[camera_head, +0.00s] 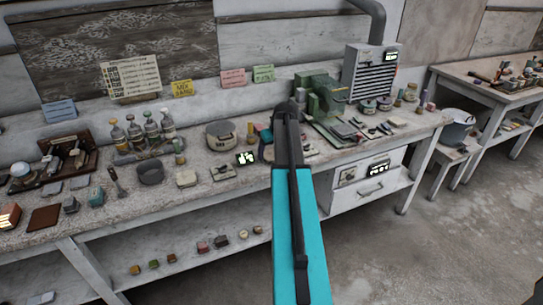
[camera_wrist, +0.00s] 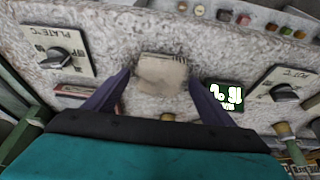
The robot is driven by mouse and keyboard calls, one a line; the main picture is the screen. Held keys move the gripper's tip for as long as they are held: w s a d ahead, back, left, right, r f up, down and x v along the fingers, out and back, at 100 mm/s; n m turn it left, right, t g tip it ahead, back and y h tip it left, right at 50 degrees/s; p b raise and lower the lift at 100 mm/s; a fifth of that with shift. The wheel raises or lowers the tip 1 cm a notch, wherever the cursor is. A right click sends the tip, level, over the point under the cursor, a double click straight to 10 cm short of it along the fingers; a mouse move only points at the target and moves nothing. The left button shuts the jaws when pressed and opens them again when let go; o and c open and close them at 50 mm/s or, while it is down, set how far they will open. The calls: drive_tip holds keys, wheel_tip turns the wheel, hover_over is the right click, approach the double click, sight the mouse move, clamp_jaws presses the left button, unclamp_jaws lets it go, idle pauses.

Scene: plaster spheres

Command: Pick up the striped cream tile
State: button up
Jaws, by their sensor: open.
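A cream tile (camera_wrist: 162,74) with a rough, faintly marked face lies on the speckled bench top in the wrist view; I cannot make out clear stripes. My gripper (camera_wrist: 158,80) is open, with its two purple fingers on either side of the tile's near part. The fingers show no clear grip on it, and I cannot tell their height above the bench.
A lit display (camera_wrist: 226,95) sits close to the right finger. Dial plates stand left (camera_wrist: 58,50) and right (camera_wrist: 283,84) in the wrist view. In the head view, a grey pot (camera_head: 220,135) and a green machine (camera_head: 322,93) stand on the crowded bench (camera_head: 140,205).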

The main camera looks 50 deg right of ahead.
drive_tip(key=shift+w+f, duration=0.15)
drive_tip(key=shift+f, duration=0.15)
idle(0.4)
drive_tip(key=c, duration=1.3)
drive_tip(key=shift+r, duration=0.2)
drive_tip(key=shift+d+r+b, duration=0.1)
drive_tip(key=shift+r+b, duration=0.5)
drive_tip(key=shift+r, duration=0.85)
drive_tip(key=s+a+b, duration=0.1)
drive_tip(key=s+a, duration=0.2)
drive_tip(key=s, duration=0.1)
drive_tip(key=s+a+r+b, duration=0.1)
drive_tip(key=s+a, duration=0.2)
drive_tip(key=a, duration=0.1)
drive_tip(key=s+a+b, duration=0.1)
drive_tip(key=s+a, duration=0.3)
drive_tip(key=shift+s+a+r, duration=0.1)
drive_tip(key=shift+s+r, duration=0.2)
drive_tip(key=shift+r, duration=0.05)
